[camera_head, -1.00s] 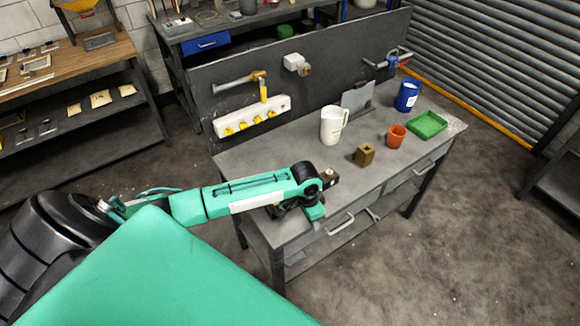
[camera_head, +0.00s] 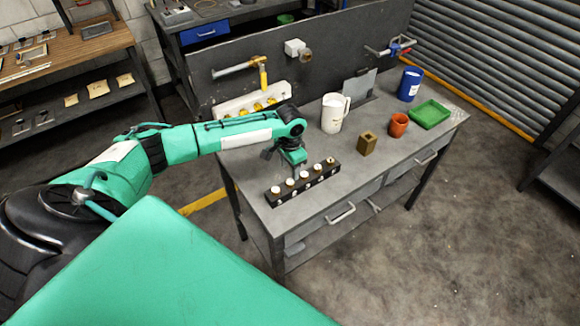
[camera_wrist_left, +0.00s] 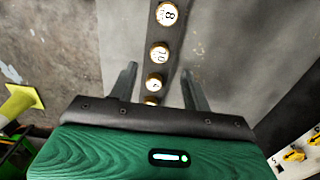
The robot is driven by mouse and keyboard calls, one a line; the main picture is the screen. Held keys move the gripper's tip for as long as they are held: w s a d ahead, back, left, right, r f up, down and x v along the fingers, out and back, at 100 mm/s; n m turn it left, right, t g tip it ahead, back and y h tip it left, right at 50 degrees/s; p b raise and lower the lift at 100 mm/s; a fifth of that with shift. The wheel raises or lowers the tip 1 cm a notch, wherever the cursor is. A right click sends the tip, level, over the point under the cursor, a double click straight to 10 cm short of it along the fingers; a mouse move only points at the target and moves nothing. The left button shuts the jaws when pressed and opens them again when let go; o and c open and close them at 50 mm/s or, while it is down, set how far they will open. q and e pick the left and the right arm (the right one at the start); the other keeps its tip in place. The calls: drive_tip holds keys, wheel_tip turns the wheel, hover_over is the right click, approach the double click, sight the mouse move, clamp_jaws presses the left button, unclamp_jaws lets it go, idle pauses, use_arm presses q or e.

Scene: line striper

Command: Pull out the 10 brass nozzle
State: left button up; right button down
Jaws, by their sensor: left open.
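A dark block (camera_head: 308,188) lies on the near left part of the grey workbench and carries a row of brass nozzles with white tops. In the left wrist view the nozzle marked 10 (camera_wrist_left: 159,52) stands upright in the block, just past the fingertips and roughly between them. The nozzle marked 8 (camera_wrist_left: 167,14) is farther up the row. More nozzles (camera_wrist_left: 155,82) sit between the fingers, their marks too small to read. My left gripper (camera_head: 296,168) points down beside the block's far side, open and empty; its two fingers (camera_wrist_left: 159,68) are spread. My right gripper is out of view.
On the bench (camera_head: 350,180) stand a white jug (camera_head: 332,114), a brass-coloured square holder (camera_head: 367,143), an orange cup (camera_head: 398,125), a blue can (camera_head: 409,84) and a green tray (camera_head: 430,114).

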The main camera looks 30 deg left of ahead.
sight(290, 182)
use_arm(q)
wheel_tip(290, 182, down, 4)
drive_tip(key=b, duration=0.3)
drive_tip(key=shift+r, duration=0.25)
drive_tip(key=shift+f, duration=1.65)
drive_tip(key=shift+r, duration=0.1)
